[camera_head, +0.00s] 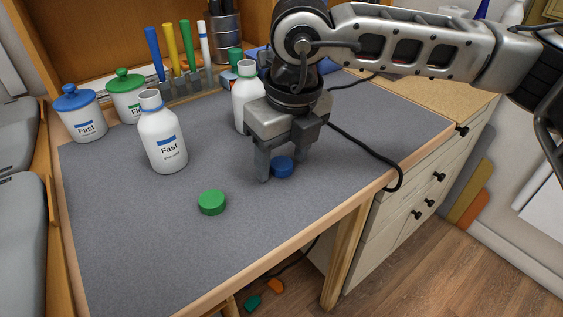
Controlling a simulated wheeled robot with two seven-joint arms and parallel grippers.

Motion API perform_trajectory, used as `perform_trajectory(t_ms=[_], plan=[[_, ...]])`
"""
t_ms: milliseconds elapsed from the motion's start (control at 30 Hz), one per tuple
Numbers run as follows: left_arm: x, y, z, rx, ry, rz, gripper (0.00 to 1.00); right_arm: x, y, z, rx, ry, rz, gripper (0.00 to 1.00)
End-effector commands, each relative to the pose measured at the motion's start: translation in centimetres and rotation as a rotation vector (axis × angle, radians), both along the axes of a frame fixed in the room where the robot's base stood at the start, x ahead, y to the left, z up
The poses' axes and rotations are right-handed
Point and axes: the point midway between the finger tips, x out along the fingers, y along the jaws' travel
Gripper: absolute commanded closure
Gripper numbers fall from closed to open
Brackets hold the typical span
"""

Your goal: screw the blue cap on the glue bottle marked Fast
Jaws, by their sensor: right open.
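The glue bottle marked Fast (161,135) stands upright and uncapped on the grey mat, left of centre. It is white with a blue band on its label. The blue cap (283,167) lies on the mat to its right. My right gripper (279,166) points down over the blue cap with its fingers open. One finger is at the cap's left; the far finger is partly hidden, so I cannot tell whether either touches the cap. My left gripper is not in view.
A green cap (212,202) lies in front. A second white bottle (242,95) stands behind my right gripper. Jars with a blue lid (74,97) and a green lid (124,80) stand at the back left. A black cable (372,150) crosses the mat's right side. The front left mat is clear.

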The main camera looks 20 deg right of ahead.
Motion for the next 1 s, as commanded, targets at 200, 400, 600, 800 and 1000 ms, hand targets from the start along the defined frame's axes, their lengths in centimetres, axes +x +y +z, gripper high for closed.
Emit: perform_trajectory(t_ms=[200, 400, 600, 800, 1000], plan=[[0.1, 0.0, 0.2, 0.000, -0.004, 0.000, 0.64, 0.0, 0.0, 0.0, 0.000, 0.000, 0.000, 0.90], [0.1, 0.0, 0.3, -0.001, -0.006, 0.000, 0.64, 0.0, 0.0, 0.1, 0.000, -0.001, 0.000, 0.90], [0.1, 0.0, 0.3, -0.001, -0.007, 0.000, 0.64, 0.0, 0.0, 0.2, 0.000, -0.001, 0.000, 0.90], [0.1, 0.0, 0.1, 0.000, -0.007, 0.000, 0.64, 0.1, 0.0, 1.7, 0.001, -0.004, 0.000, 0.90], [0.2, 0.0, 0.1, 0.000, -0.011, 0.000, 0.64, -1.6, 0.3, 5.2, 0.001, -0.006, 0.004, 0.90]])
